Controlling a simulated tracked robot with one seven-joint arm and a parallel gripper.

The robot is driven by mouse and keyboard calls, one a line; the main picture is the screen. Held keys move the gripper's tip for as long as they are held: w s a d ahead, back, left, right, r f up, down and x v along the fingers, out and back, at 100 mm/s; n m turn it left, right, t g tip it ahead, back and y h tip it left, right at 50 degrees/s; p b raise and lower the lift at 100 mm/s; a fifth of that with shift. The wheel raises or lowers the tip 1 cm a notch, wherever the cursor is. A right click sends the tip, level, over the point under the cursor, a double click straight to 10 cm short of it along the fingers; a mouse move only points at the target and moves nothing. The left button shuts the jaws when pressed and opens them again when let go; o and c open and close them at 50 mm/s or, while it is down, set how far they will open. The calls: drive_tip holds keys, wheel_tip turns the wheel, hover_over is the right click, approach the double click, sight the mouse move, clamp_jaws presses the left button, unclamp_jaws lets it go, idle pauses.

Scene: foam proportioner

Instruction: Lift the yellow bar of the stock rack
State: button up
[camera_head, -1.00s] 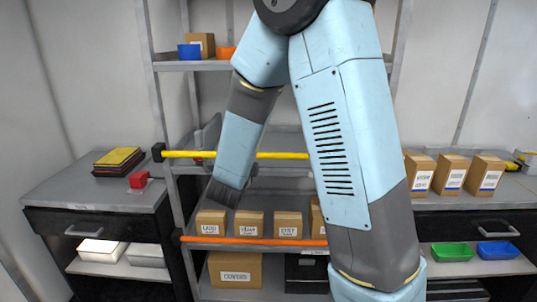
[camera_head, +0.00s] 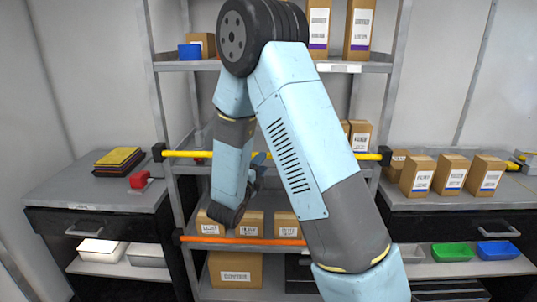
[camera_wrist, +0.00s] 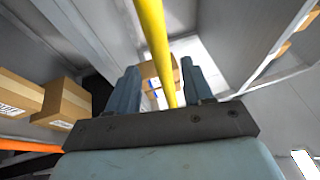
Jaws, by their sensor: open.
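The yellow bar (camera_head: 318,155) runs level across the front of the stock rack, between black end mounts, and my arm hides part of it. My gripper (camera_head: 258,167) is mostly hidden behind my arm near the middle of the bar in the head view. In the wrist view my gripper (camera_wrist: 160,68) is open, with one blue-grey finger on each side of the yellow bar (camera_wrist: 153,35). The bar passes between the fingers in the picture and goes out of sight at the palm. I cannot tell whether either finger touches it.
An orange bar (camera_head: 245,240) crosses the rack lower down, before a row of cartons (camera_head: 286,226). The upper shelf (camera_head: 185,66) holds a blue bin and cartons. Side counters stand left, with a red block (camera_head: 139,179), and right, with several cartons (camera_head: 453,173).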

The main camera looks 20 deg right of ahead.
sight(270, 154)
drive_tip(key=x, duration=0.7)
drive_tip(key=shift+w, duration=0.2)
drive_tip(key=shift+d+r, duration=0.1)
drive_tip(key=shift+c, duration=0.3)
clamp_jaws()
